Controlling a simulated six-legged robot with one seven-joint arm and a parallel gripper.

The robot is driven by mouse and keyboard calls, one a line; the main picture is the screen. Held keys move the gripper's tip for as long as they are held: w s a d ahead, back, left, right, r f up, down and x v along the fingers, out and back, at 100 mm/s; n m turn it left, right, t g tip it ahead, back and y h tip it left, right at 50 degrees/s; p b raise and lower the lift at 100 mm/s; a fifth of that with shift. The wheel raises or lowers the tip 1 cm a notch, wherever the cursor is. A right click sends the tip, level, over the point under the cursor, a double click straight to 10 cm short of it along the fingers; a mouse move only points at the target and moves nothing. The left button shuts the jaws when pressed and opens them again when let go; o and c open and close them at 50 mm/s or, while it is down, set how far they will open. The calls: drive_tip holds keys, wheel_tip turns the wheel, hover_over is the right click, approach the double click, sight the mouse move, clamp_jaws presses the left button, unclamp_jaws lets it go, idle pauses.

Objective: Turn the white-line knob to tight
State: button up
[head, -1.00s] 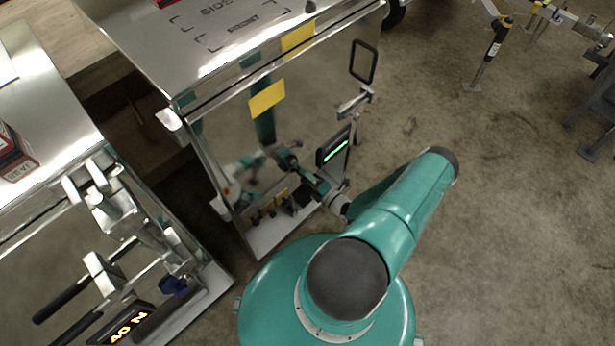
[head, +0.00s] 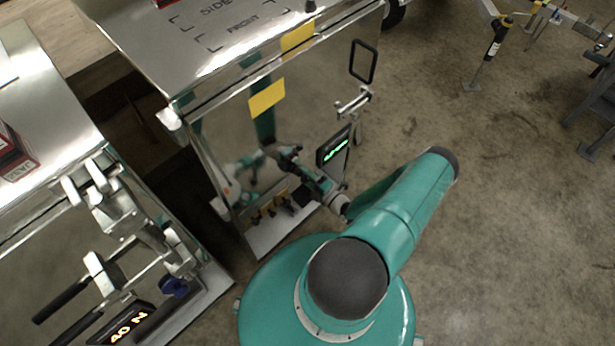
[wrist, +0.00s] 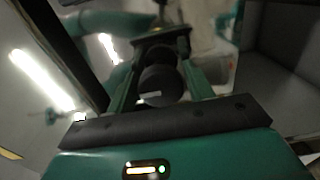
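In the wrist view, a dark round knob (wrist: 158,92) with a short white line on its face sits between the two green fingers of my gripper (wrist: 162,70). The fingers lie close along both sides of the knob. Whether they press on it is too dark and blurred to tell. In the head view my gripper (head: 287,155) is at the mirrored front of the middle trailer (head: 225,130), where the knob itself cannot be made out.
A display (head: 334,148) with a green trace stands just right of my gripper. Several small dark knobs (head: 272,208) line the trailer's lower ledge. Another trailer (head: 60,180) with a "40 N" display stands left. Open floor lies right.

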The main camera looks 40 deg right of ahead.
drive_tip(key=shift+o, duration=1)
drive_tip(key=s, duration=1.4)
drive_tip(key=shift+d, duration=0.15)
